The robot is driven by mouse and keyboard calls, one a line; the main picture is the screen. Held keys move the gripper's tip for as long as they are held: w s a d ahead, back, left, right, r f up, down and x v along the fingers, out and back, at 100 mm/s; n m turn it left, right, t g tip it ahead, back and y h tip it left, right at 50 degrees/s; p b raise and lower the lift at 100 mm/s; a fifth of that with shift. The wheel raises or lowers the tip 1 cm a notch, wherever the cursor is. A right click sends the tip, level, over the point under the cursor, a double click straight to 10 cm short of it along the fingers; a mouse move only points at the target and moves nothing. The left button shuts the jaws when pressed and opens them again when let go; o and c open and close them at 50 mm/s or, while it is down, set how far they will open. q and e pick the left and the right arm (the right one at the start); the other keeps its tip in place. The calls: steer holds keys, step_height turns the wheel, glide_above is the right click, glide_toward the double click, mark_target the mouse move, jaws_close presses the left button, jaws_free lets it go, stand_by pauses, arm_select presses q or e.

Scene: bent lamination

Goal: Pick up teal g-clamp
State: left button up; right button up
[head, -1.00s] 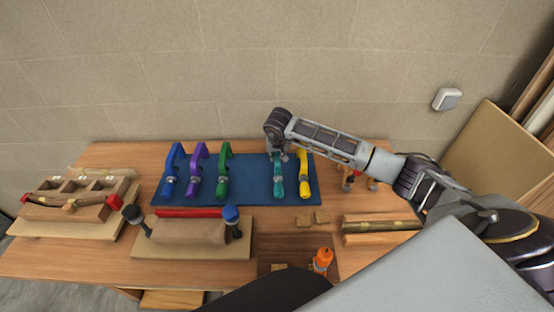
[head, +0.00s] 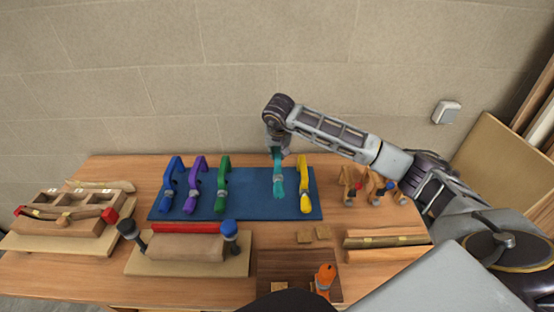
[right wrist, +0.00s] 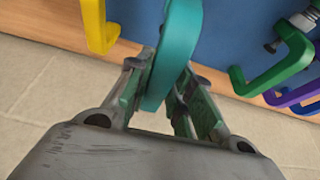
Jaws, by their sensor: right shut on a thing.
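The teal g-clamp (head: 278,178) hangs upright below my right gripper (head: 278,150), over the right part of the blue mat (head: 250,192). My right gripper is shut on its upper end. In the right wrist view the teal clamp (right wrist: 174,60) sits between the two green-padded fingers of the right gripper (right wrist: 170,98). Whether the clamp's lower end touches the mat is hard to tell. My left gripper is not in view.
Blue (head: 169,186), purple (head: 194,186) and green (head: 223,188) clamps stand left on the mat. A yellow clamp (head: 305,185) is close on the right. Wooden clamps (head: 365,186) lie right of the mat. An orange bottle (head: 324,277) stands in front.

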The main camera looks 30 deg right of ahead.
steer(key=shift+r, duration=0.9)
steer(key=shift+r, duration=0.1)
steer(key=shift+r+p, duration=1.4)
steer(key=shift+r, duration=1.55)
